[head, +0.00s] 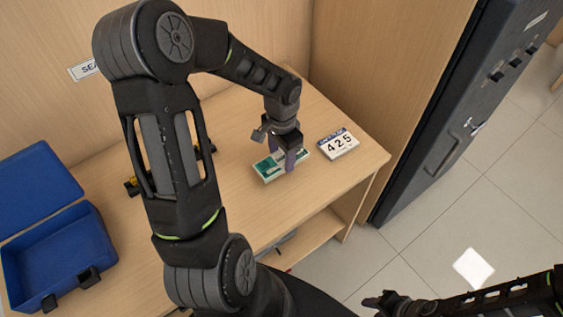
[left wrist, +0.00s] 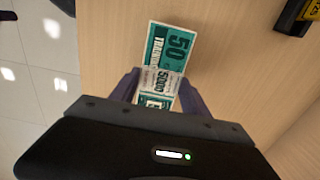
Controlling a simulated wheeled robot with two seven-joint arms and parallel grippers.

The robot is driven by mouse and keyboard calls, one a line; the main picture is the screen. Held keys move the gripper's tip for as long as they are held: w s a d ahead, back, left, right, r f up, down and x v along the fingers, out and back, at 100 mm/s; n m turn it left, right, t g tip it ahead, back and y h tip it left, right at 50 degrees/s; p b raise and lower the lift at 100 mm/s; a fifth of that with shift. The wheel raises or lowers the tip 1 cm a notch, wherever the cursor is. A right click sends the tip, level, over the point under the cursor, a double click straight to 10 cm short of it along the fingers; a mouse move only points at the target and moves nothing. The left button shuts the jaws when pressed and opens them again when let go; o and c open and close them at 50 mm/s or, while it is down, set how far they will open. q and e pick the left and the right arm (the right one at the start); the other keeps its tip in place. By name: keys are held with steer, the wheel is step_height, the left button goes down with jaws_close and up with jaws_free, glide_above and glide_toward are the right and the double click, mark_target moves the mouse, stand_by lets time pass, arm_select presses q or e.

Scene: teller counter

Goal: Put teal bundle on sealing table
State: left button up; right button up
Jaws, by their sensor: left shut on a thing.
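The teal bundle (head: 268,168), a banded stack of teal and white notes marked 50, is at the wooden sealing table (head: 237,203), near its front edge. My left gripper (head: 290,163) points down over it and is shut on it. In the left wrist view the bundle (left wrist: 170,48) sits between the two purple-grey fingers (left wrist: 160,92), its far end sticking out past them. The bundle looks flat and level with the tabletop, but I cannot tell whether it touches it. My right gripper (head: 385,300) is at the bottom right, over the floor; its jaw opening is unclear.
An open blue box (head: 60,255) is at the left. A black and yellow object (head: 132,186) is partly hidden behind my left arm. A dark cabinet (head: 440,110) stands right of the table.

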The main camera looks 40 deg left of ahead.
mark_target(282, 159)
arm_select(q)
steer(key=shift+f, duration=1.85)
steer(key=shift+f, duration=0.15)
steer(key=o, duration=1.4)
steer(key=shift+o, duration=0.2)
step_height(282, 159, up, 12)
steer(key=shift+r+b, duration=0.2)
steer(key=shift+b, duration=0.25)
